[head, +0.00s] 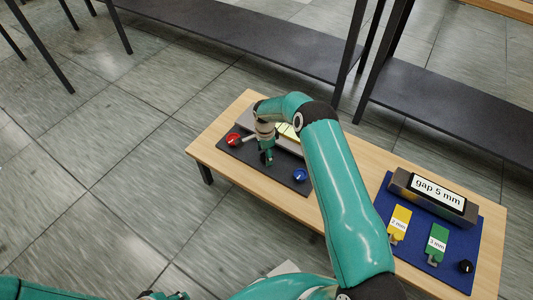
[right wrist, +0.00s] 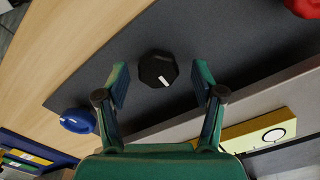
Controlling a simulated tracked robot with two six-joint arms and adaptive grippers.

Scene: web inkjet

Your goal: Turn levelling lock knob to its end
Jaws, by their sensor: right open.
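A black faceted knob (right wrist: 158,69) with a white mark stands on the dark plate (right wrist: 230,45) in the right wrist view. My right gripper (right wrist: 160,78) is open, its two fingers on either side of this knob in the picture, with visible gaps. In the head view my right gripper (head: 266,157) is over the dark plate (head: 285,178), between a red knob (head: 233,140) and a blue knob (head: 299,175), and hides the black knob. No label tells which knob is the levelling lock. My left gripper is not clearly seen.
A blue mat (head: 405,238) on the wooden table (head: 221,128) holds a "gap 5 mm" display (head: 437,191), a yellow tag (head: 399,222), a green tag (head: 437,240) and another black knob (head: 466,266). A dark bench (head: 245,38) runs behind. Open floor lies to the left.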

